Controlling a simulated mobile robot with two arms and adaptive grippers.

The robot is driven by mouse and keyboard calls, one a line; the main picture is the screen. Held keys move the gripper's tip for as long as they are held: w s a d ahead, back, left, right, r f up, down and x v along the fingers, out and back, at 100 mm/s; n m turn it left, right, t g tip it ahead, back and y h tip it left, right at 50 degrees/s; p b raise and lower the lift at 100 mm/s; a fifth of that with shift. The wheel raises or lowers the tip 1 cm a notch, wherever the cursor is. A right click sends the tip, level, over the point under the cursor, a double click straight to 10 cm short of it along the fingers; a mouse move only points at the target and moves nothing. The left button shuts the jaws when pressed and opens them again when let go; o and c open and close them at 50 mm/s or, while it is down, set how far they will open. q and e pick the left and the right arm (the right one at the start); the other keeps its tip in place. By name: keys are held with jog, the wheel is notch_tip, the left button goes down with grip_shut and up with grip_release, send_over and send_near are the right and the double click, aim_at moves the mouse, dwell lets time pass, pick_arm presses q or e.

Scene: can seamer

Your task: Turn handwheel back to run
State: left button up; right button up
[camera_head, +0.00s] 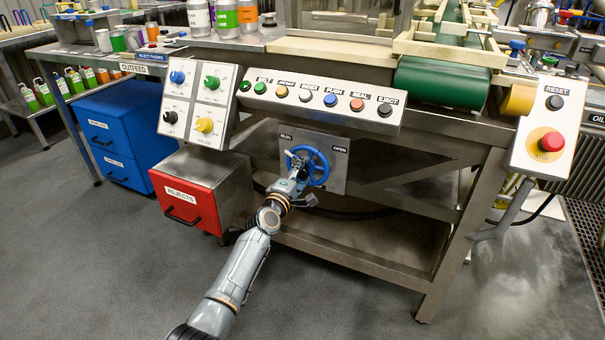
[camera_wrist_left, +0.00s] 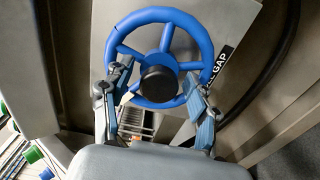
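The blue handwheel (camera_head: 323,168) is mounted on a grey plate (camera_head: 336,182) under the machine's front panel. The plate carries a RUN label at its upper left and an OPEN label at its right. In the left wrist view the handwheel (camera_wrist_left: 160,15) fills the upper middle, with a black hub and several spokes. My left gripper (camera_head: 299,165) is at the left side of the wheel. In the wrist view its fingers (camera_wrist_left: 157,84) are spread on either side of the hub, overlapping the lower rim. Whether they touch it, I cannot tell. My right gripper is not in view.
A red REJECTS box (camera_head: 190,194) stands left of my left arm, with a blue drawer cabinet (camera_head: 117,128) beyond it. The button panel (camera_head: 320,96) hangs above the wheel. A lower shelf (camera_head: 350,240) lies below. A red stop button (camera_head: 551,142) is at right.

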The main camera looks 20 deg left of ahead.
pick_arm(q)
jog(key=shift+s, duration=0.1)
jog(key=shift+s, duration=0.3)
jog(key=s, duration=1.1)
jog(key=shift+a, duration=0.2)
jog(key=shift+s, duration=0.1)
